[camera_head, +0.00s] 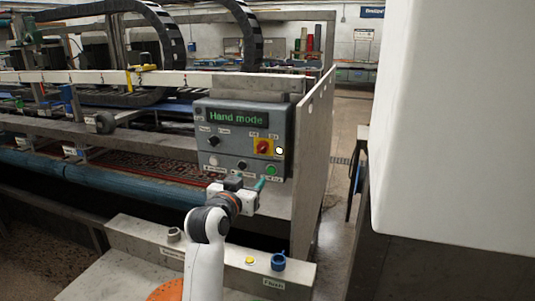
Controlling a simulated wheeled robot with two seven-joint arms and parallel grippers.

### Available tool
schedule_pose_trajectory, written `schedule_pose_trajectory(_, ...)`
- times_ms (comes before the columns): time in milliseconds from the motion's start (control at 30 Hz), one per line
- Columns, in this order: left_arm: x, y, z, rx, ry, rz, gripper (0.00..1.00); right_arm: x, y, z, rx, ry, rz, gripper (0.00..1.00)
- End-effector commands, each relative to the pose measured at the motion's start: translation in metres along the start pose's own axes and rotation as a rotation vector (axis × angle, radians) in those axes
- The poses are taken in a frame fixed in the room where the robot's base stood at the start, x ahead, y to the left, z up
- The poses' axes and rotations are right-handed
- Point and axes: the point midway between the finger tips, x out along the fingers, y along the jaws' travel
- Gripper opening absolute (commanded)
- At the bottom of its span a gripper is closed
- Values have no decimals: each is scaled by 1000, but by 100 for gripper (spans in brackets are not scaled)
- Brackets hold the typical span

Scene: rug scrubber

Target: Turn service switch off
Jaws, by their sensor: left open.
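A grey control panel (226,166) stands on the machine, with a lit green display reading "Hand mode" (237,117). A red knob on a yellow plate (263,147) sits on its right side, with a white round lamp or button (279,151) beside it. A black knob (213,141) is at the upper left. Small labels are too blurred to read, so I cannot tell which one is the service switch. My left gripper (250,186) is open in front of the panel's lower edge, below the red knob. It partly covers the lower button row. My right gripper is not in view.
A green button (271,170) and a dark knob (242,166) are low on the panel. A beam with a blue knob (278,261) and yellow button (250,260) is in front. A metal side plate (312,165) rises right of the panel. A large white block (455,120) fills the right.

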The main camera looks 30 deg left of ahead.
Motion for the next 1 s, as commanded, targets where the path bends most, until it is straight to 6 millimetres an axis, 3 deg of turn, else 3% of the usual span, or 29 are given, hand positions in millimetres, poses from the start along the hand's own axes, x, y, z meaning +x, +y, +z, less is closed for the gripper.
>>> schedule_pose_trajectory(67, 0, 9, 22, -17, -53, 17, 53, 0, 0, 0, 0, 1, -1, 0)
schedule_pose_trajectory(167, 2, 14, 33, -24, -77, 24, 53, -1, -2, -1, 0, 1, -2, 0)
schedule_pose_trajectory(333, 23, 14, 36, -25, -75, 23, 53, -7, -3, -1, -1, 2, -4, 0)
schedule_pose_trajectory(700, 94, 16, 40, -23, -73, 23, 53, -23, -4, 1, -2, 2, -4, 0)
schedule_pose_trajectory(1000, 118, 16, 40, -22, -74, 23, 53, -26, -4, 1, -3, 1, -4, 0)
